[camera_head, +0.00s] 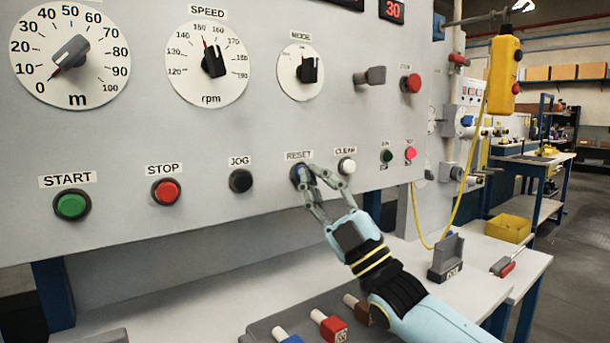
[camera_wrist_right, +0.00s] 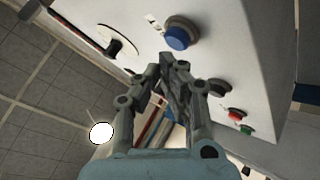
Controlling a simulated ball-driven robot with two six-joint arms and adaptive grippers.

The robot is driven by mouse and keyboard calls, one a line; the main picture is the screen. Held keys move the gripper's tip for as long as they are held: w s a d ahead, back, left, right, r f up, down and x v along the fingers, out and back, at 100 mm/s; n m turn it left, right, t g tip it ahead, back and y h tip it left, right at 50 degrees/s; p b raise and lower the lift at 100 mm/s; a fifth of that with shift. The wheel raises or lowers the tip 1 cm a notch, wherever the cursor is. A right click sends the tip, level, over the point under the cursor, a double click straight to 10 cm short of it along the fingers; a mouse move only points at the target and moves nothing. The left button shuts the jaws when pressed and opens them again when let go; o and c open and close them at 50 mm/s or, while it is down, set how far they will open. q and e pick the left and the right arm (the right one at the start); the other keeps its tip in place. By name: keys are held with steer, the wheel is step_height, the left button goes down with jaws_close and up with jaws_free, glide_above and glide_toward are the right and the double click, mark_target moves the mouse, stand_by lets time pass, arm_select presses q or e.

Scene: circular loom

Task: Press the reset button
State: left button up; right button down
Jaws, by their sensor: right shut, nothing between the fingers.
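The reset button (camera_head: 299,174) is a blue button in a dark ring under the RESET label on the grey panel (camera_head: 215,130). In the right wrist view the blue button (camera_wrist_right: 178,38) shows clear of the fingers, just beyond their tips. My right gripper (camera_head: 317,173) is shut and empty, its tips at the button's right edge in the head view. The same gripper (camera_wrist_right: 172,66) shows in the right wrist view. I cannot tell whether the tips touch the button. My left gripper is not in view.
The panel also bears the green START (camera_head: 71,206), red STOP (camera_head: 166,191), black JOG (camera_head: 240,181) and white CLEAR (camera_head: 346,166) buttons. Dials sit above. A tray (camera_head: 262,328) with coloured-handled items lies below, and a yellow pendant (camera_head: 503,75) hangs at right.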

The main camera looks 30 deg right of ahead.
steer(key=shift+w, duration=0.3)
steer(key=shift+w+b, duration=0.35)
steer(key=shift+w, duration=0.1)
stand_by(0.6)
steer(key=shift+s, duration=0.15)
steer(key=shift+s+p, duration=0.55)
steer(key=shift+s, duration=0.2)
steer(key=s+p, duration=0.2)
steer(key=s, duration=0.3)
steer(key=shift+d+p, duration=0.2)
steer(key=shift+p, duration=0.15)
steer(key=shift+f, duration=0.1)
stand_by(1.1)
